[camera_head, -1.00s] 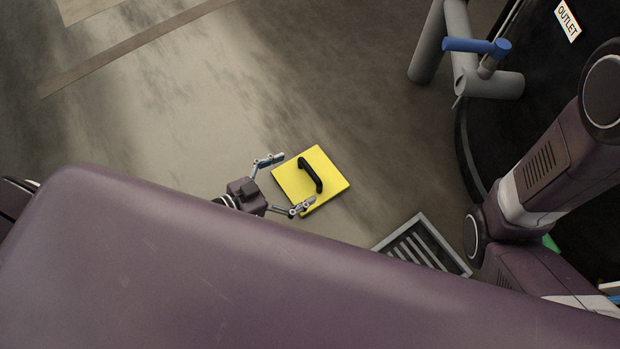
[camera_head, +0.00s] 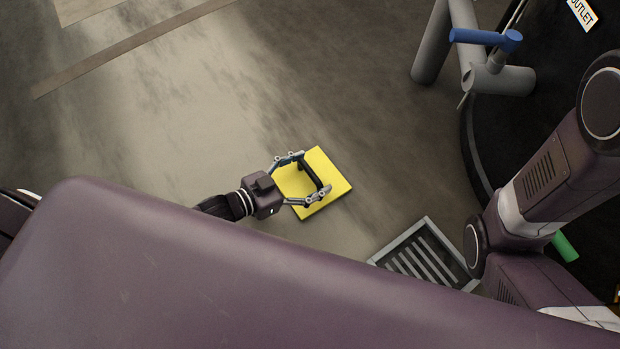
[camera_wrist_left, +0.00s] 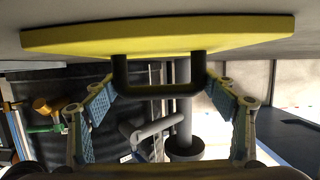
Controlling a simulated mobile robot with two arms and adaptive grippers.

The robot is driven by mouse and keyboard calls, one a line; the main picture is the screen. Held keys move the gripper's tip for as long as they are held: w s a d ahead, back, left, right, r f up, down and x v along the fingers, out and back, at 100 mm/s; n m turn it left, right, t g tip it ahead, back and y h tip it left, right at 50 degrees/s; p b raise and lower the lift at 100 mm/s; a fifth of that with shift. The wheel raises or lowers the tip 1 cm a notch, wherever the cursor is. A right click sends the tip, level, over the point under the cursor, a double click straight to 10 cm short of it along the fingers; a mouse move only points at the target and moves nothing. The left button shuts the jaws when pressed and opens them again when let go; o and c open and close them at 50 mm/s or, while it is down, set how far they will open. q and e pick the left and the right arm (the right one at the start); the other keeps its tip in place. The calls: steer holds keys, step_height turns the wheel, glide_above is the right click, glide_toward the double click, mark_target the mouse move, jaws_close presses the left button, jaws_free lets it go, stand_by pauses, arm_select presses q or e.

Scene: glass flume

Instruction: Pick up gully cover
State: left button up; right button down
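The gully cover (camera_head: 331,168) is a flat yellow square plate with a black bar handle (camera_head: 310,170), lying on the floor in the head view. My left gripper (camera_head: 311,174) is open at the cover, with one finger near each end of the handle. In the left wrist view the yellow plate (camera_wrist_left: 160,37) spans the top and the black handle (camera_wrist_left: 160,90) projects from it. The spread finger pads of my left gripper (camera_wrist_left: 160,102) stand on either side of the handle, with small gaps visible. My right gripper is not in view.
A grey-framed drain grate (camera_head: 425,257) is in the floor below right of the cover. A grey pipe with a blue-handled valve (camera_head: 487,39) stands at the upper right, by a dark curved edge. A green cylinder (camera_head: 565,246) lies at right. Floor left of the cover is clear.

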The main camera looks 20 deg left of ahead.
arm_select(q)
steer(key=c, duration=0.8)
steer(key=shift+c, duration=0.3)
steer(key=shift+r, duration=0.15)
